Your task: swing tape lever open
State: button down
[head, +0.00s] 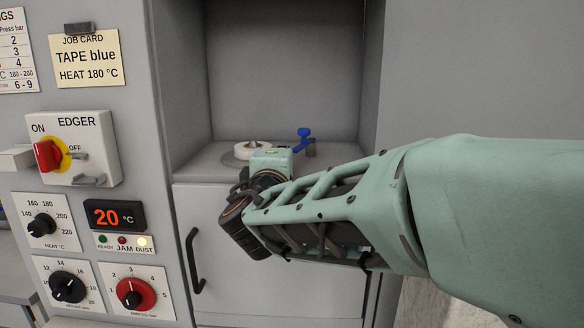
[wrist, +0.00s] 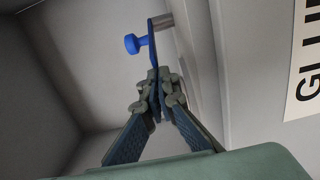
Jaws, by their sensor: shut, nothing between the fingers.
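The tape lever (head: 304,137) is blue with a rounded knob and sits on a short grey post inside the recess. A white tape roll (head: 252,147) lies to its left. In the wrist view the lever (wrist: 131,44) shows its knob to the left of its bar, with the grey post at the upper right. My gripper (wrist: 156,82) is shut with nothing between its fingers. Its tips are just below the lever's bar in that picture; I cannot tell if they touch it. In the head view my wrist and arm hide the fingers.
The recess has close side walls and a shelf (head: 208,166). Below it is a door with a black handle (head: 193,262). On the left panel are the edger switch (head: 75,148), dials and a display reading 20 °C. A job card (head: 86,58) says TAPE blue.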

aim_at(304, 174)
jog(key=shift+s+d+f+b, duration=0.1)
jog(key=shift+s+d+b, duration=0.2)
jog(key=shift+d+b, duration=0.6)
jog(key=shift+s+d+f+b, duration=0.1)
jog(key=shift+s+d+b, duration=0.2)
jog(key=shift+b, duration=0.95)
jog(key=shift+s+d+r+b, duration=0.15)
jog(key=shift+d+b, duration=0.75)
jog(key=shift+b, duration=0.35)
